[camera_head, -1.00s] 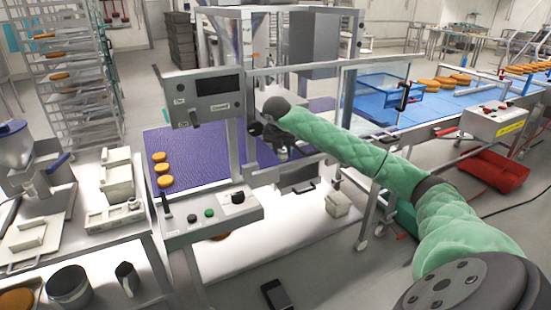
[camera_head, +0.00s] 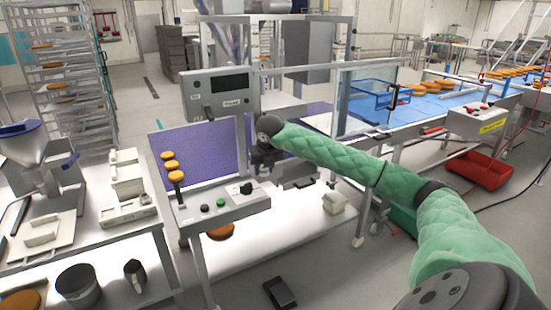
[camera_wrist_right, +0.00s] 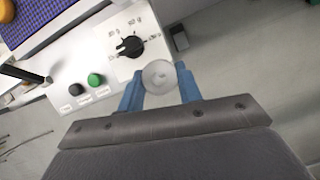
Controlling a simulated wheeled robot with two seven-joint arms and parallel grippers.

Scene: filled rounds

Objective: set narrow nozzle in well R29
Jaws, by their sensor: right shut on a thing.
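My right gripper (camera_wrist_right: 159,90) shows its two blue fingers in the right wrist view, shut on a round, pale, translucent piece, which I take to be the narrow nozzle (camera_wrist_right: 160,76). I see it end-on, so its length and tip are hidden. In the head view my right gripper (camera_head: 264,160) is small and dark, in front of the purple belt and near the right end of the control panel; the nozzle cannot be made out there. I cannot pick out a well marked R29 in either view. My left gripper is not in view.
The control panel (camera_head: 219,207) with a black knob (camera_wrist_right: 130,47) and a green button (camera_wrist_right: 95,79) lies close to the gripper. The purple belt (camera_head: 215,150) carries several orange rounds. A metal frame stands around the gripper. A white table (camera_head: 130,232) with cream parts is at left.

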